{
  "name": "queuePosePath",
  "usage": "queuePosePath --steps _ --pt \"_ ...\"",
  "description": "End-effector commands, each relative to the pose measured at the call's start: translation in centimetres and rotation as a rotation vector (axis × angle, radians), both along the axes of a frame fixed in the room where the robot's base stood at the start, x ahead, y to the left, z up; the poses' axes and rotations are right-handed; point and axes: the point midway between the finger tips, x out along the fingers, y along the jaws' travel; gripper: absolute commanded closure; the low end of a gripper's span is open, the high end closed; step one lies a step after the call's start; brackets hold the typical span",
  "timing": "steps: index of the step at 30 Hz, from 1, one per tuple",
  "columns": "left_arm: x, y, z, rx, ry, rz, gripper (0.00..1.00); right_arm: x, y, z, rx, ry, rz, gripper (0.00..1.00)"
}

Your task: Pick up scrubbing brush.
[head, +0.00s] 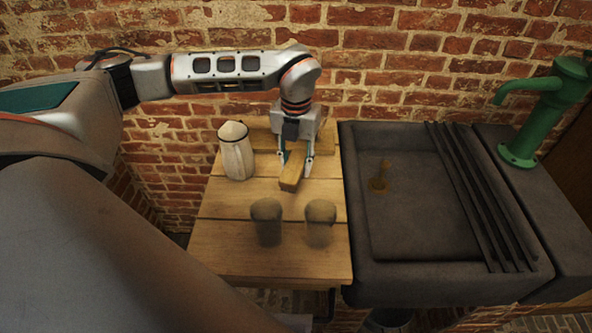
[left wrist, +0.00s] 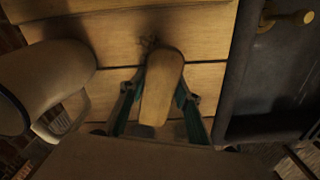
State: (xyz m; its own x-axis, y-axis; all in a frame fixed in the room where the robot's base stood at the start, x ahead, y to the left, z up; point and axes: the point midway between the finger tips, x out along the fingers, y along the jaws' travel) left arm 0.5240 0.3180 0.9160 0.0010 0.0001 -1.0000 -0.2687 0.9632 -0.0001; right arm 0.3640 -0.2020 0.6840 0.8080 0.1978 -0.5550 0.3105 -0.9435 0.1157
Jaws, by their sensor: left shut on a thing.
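The scrubbing brush (head: 289,179) is a light wooden block on the wooden table (head: 270,262), near its back half. My left gripper (head: 296,162) points down from above with one finger on each side of the brush and is shut on it. In the left wrist view the brush (left wrist: 162,85) lies lengthwise between the two green-edged fingers (left wrist: 158,108). Dark bristles show at its far end. I cannot tell whether the brush touches the table or hangs just above it. My right gripper is not in view.
A pale jug (head: 236,153) stands left of the brush; it also shows in the left wrist view (left wrist: 48,72). Two dark jars (head: 266,222) (head: 320,223) stand in front. A dark stone sink (head: 420,215) with a green pump (head: 545,105) is at the right. A brick wall is behind.

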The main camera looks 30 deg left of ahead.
Motion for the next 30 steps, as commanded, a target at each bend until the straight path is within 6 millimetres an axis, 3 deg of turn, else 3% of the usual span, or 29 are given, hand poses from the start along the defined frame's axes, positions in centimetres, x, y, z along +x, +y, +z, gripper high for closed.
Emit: queuePosePath --steps 9,15,21,30 --pt "0.1 0.0 8.7 -0.001 -0.005 0.0 0.91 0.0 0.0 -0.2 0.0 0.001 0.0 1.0" --pt "0.1 0.0 13.4 -0.001 -0.003 0.001 0.91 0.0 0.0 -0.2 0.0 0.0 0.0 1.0" --pt "0.0 0.0 16.0 0.0 -0.001 0.001 0.91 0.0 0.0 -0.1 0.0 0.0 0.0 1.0" --pt "0.0 -0.1 16.8 -0.001 0.002 -0.015 0.91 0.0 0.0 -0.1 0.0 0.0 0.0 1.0"
